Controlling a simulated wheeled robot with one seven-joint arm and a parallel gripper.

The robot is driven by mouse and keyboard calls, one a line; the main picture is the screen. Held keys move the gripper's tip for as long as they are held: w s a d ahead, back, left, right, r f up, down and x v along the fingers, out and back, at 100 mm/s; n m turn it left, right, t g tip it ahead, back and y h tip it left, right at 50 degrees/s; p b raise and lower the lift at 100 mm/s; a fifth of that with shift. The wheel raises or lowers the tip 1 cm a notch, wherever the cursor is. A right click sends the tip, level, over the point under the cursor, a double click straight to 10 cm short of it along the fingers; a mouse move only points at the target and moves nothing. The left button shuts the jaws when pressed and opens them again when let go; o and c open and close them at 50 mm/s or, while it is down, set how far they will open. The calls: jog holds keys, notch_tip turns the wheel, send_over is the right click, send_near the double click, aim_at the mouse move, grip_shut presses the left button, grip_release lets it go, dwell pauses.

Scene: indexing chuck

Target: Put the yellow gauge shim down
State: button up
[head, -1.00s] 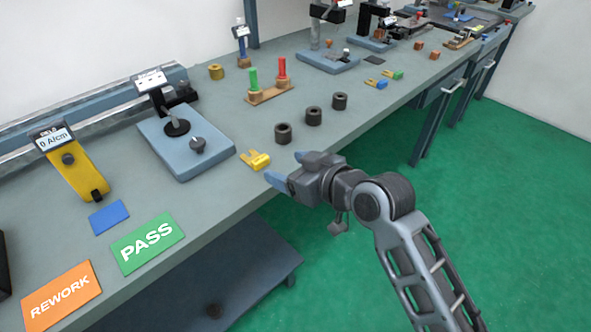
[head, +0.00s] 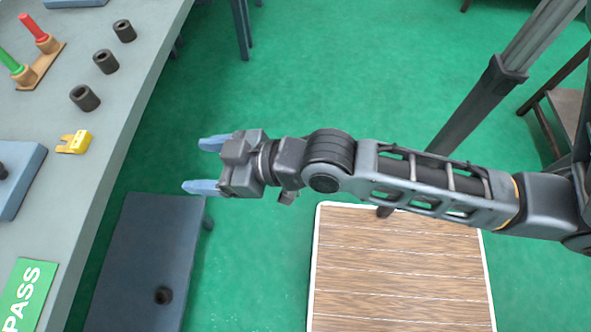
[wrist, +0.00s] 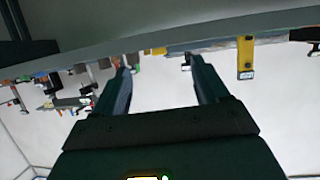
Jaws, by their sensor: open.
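The yellow gauge shim (head: 74,142) lies flat on the grey workbench (head: 112,165) near its front edge, its forked end to the left. My gripper (head: 196,165) is open and empty, with its two blue-grey fingers apart and pointing left. It is to the right of the shim, past the bench edge and over the green floor, with a clear gap between them. In the wrist view my open fingers (wrist: 160,80) show nothing between them that they touch. I cannot pick out the shim for sure there.
Several dark collars (head: 85,98) stand behind the shim along the bench edge. A blue-grey fixture base (head: 22,165) is left of it, and the green PASS plate (head: 25,295) is in front. A dark low shelf (head: 150,250) and a wooden platform (head: 400,265) are below.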

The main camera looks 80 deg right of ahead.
jog(key=s+a+r, duration=0.2)
jog(key=s+r, duration=0.1)
jog(key=s, duration=0.5)
jog(key=s+a+r+t+y, duration=0.1)
jog(key=s+r, duration=0.2)
jog(key=s, duration=0.6)
jog(key=shift+a+r+n, duration=0.25)
jog(key=shift+a+n, duration=0.05)
jog(key=shift+a, duration=0.1)
jog(key=shift+s, duration=0.1)
